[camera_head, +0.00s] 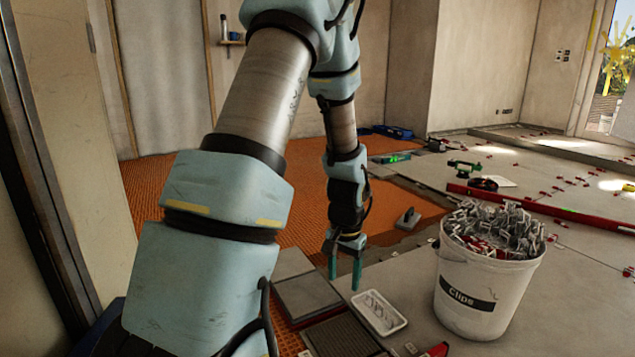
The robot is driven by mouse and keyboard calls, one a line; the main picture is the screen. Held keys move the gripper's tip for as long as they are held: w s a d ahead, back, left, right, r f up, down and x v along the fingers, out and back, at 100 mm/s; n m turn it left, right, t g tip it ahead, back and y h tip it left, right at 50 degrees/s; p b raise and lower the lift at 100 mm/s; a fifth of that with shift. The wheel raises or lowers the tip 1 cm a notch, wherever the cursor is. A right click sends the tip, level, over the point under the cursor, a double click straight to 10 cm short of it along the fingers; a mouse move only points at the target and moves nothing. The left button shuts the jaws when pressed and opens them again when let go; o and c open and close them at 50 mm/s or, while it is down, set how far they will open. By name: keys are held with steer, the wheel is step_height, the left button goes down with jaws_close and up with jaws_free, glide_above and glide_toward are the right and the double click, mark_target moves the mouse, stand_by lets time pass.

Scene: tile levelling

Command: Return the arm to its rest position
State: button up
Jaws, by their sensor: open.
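My arm reaches from the lower left up to the top of the head view, then bends down to my gripper (344,274). My gripper points straight down with its two green fingers apart and nothing between them. It hangs above the floor, over or near the grey tiles (305,296) and left of the white clip bucket (487,300). A white tray (379,313) with a few thin pieces lies just below and right of the fingers. My arm hides part of the orange floor behind it.
The bucket is heaped with clips. A trowel (407,219) lies on the orange matting (290,190). A long red level (545,207) lies on the laid tiles at right, among several red wedges. A door frame (65,130) stands close at left.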

steer(key=s+a+r+n+p, duration=0.25)
steer(key=s+a+r, duration=0.25)
steer(key=a+r, duration=0.25)
steer(key=s+a+r+n+p, duration=0.1)
steer(key=s+a+r+n, duration=0.2)
steer(key=s+a+r, duration=0.4)
step_height(320, 180, up, 38)
steer(key=w+d+p, duration=0.1)
steer(key=w+p, duration=0.1)
steer(key=p, duration=3.5)
steer(key=shift+w+d+r+t, duration=0.2)
steer(key=shift+d+r+t, duration=0.05)
steer(key=shift+t, duration=0.15)
